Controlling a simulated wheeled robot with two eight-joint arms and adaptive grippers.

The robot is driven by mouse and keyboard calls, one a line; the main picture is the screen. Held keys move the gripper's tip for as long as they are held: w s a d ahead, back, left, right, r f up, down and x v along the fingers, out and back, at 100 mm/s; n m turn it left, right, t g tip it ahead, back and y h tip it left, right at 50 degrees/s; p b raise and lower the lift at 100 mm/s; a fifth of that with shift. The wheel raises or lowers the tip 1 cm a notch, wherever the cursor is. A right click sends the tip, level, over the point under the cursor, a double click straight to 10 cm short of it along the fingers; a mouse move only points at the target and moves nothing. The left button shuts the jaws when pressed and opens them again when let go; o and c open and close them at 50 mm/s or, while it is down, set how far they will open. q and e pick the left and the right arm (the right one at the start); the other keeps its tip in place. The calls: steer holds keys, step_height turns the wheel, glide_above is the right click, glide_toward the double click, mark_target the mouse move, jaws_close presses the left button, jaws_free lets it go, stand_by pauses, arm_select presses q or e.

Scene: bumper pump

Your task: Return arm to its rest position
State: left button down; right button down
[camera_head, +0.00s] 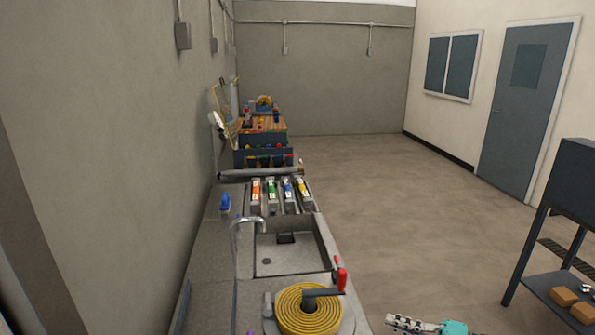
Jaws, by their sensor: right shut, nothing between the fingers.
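My right gripper (405,323) shows at the bottom of the head view, right of the counter's edge and over the floor. It is shut and empty, with a teal part (453,328) behind its fingers. It is apart from the counter and everything on it. My left gripper is not in view.
A grey counter (205,285) runs along the left wall, with a sink (268,261), a curved faucet (236,228), a yellow coiled hose (288,310) and a red-handled lever (341,279). A dark shelf rack (535,245) holding boxes stands at right. Floor between them is clear.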

steer(key=s+a+f+n+g+h, duration=0.1)
steer(key=s+a+f+g+h, duration=0.15)
steer(key=s+a+h, duration=0.6)
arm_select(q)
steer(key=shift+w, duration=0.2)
arm_select(e)
steer(key=s+d+n+t+h, duration=0.1)
steer(key=s+d+n+h, duration=0.1)
steer(key=s+n+h, duration=0.2)
steer(key=s+f+h, duration=0.1)
steer(key=s+h, duration=0.1)
steer(key=s, duration=0.2)
steer(key=shift+s+d+n+h, duration=0.15)
steer(key=shift+s+n+h, duration=0.1)
steer(key=shift+n+h, duration=0.15)
